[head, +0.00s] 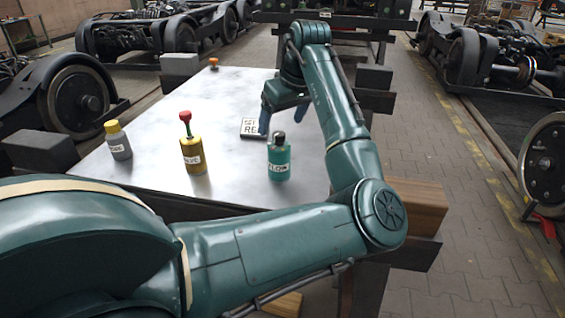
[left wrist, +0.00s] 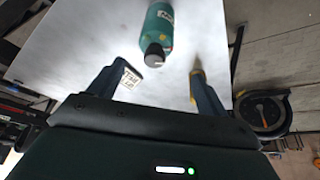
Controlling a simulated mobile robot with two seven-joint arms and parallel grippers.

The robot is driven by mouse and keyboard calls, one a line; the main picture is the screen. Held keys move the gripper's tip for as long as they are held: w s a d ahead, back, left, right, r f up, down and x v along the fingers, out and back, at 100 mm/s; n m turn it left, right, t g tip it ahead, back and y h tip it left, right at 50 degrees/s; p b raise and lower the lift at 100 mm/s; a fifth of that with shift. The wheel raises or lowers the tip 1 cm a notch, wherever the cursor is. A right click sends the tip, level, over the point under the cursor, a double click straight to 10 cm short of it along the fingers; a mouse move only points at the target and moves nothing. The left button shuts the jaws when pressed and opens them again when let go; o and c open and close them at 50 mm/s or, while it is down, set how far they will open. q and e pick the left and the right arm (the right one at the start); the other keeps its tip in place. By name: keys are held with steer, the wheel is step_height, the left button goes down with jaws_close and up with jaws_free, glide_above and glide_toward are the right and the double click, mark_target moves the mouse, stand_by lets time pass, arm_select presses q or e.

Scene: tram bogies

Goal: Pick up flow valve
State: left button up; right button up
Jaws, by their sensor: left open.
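The flow valve is a teal cylinder (head: 279,162) with a dark cap and a white label reading roughly "FLOW". It stands upright on the metal table near its front right. In the left wrist view the teal cylinder (left wrist: 157,28) shows beyond the fingertips, roughly midway between them, with its dark cap toward me. My left gripper (head: 284,118) is open and empty, above and behind the valve in the head view. Its two fingers also show apart in the left wrist view (left wrist: 163,75). It is not touching the valve. My right gripper is not in view.
A yellow cylinder with a red top (head: 192,150) and a grey one with a yellow cap (head: 117,142) stand left of the valve. A small orange knob (head: 214,63) is at the back.

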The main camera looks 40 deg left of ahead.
mark_target(277, 143)
arm_select(q)
steer(key=x, duration=0.7)
steer(key=b+x, duration=0.1)
steer(key=x, duration=0.1)
steer(key=shift+w+d+f, duration=0.15)
steer(key=shift+w, duration=0.2)
steer(key=c, duration=1.1)
